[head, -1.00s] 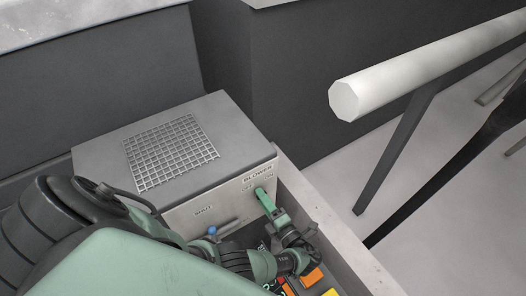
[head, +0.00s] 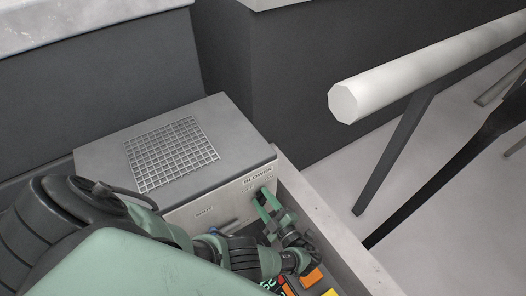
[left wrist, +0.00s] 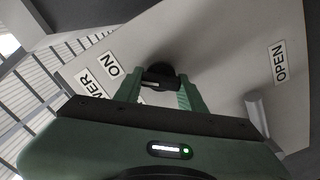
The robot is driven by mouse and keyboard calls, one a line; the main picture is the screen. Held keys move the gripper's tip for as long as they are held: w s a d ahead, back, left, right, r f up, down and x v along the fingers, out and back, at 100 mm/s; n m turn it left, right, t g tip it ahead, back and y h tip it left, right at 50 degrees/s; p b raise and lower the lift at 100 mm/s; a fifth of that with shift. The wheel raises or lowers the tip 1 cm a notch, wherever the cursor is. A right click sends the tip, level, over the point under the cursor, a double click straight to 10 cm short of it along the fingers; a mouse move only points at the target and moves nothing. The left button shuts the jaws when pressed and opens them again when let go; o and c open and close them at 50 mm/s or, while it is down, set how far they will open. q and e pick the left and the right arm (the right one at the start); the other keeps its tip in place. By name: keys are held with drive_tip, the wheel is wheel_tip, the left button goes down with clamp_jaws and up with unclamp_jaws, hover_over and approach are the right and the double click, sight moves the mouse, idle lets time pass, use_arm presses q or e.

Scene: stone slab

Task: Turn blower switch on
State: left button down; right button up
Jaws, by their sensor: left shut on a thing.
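The grey control box (head: 120,155) with a mesh grille stands left of centre in the head view. Its front panel bears a BLOWER label (head: 258,175) at the upper right. The blower switch (left wrist: 160,72) is a dark round knob on that panel, near an ON label (left wrist: 112,65) in the left wrist view. My left gripper (head: 266,194) is at the panel below the BLOWER label. In the left wrist view its two green fingers (left wrist: 160,88) straddle the knob, shut on it. The head view hides most of the knob behind the fingers. My right gripper is out of view.
A grey lever (left wrist: 257,115) sticks out of the panel near an OPEN label (left wrist: 279,62). Orange and yellow blocks (head: 312,277) lie below my left gripper. A pale ledge (head: 335,235) runs along the right. A thick white rail (head: 420,75) crosses the upper right.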

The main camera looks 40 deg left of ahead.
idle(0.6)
use_arm(q)
drive_tip(key=c, duration=0.8)
unclamp_jaws()
drive_tip(key=shift+c, duration=0.2)
